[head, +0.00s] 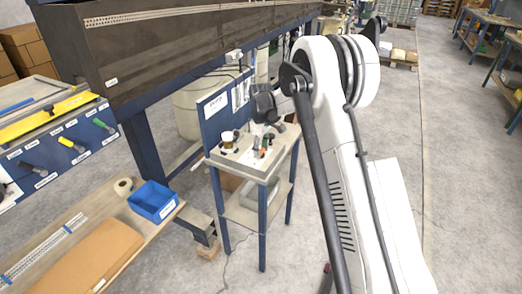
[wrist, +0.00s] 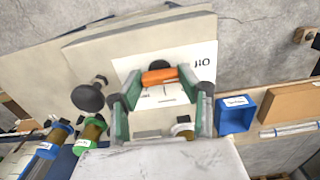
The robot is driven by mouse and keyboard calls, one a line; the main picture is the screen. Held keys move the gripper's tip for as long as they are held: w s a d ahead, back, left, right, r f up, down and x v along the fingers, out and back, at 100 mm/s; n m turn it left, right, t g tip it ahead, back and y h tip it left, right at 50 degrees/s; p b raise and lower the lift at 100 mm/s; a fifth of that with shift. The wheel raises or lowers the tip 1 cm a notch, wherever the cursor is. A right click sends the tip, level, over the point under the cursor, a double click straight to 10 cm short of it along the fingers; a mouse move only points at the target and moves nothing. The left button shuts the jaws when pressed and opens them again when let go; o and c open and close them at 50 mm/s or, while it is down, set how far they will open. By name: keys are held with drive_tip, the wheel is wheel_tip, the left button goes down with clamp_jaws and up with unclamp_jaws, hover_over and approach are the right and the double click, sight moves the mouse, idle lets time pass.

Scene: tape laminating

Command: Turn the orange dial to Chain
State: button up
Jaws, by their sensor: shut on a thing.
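The orange dial (wrist: 160,76) sits on a white label sheet (wrist: 172,95) on a light panel. Other marks on the sheet are too small or hidden to read, so I cannot make out Chain. In the head view the dial (head: 265,141) is a small orange patch on the small table's top, beneath my wrist.
A black knob (wrist: 88,97) stands left of the dial in the wrist view. A small table (head: 245,165) with blue legs carries the panel. A blue bin (head: 153,201) and cardboard (head: 105,255) lie on a bench at left. A large dark machine (head: 190,35) stands behind.

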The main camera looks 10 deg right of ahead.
drive_tip(key=shift+m, duration=0.3)
drive_tip(key=m+b, duration=0.3)
drive_tip(key=shift+f+m, duration=0.1)
drive_tip(key=shift+m, duration=0.2)
drive_tip(key=shift+m+b, duration=0.95)
drive_tip(key=shift+m, duration=1.15)
drive_tip(key=o, duration=1.2)
drive_tip(key=shift+c, duration=0.2)
drive_tip(key=shift+r, duration=0.25)
wheel_tip(320, 180, up, 12)
drive_tip(key=shift+f, duration=0.15)
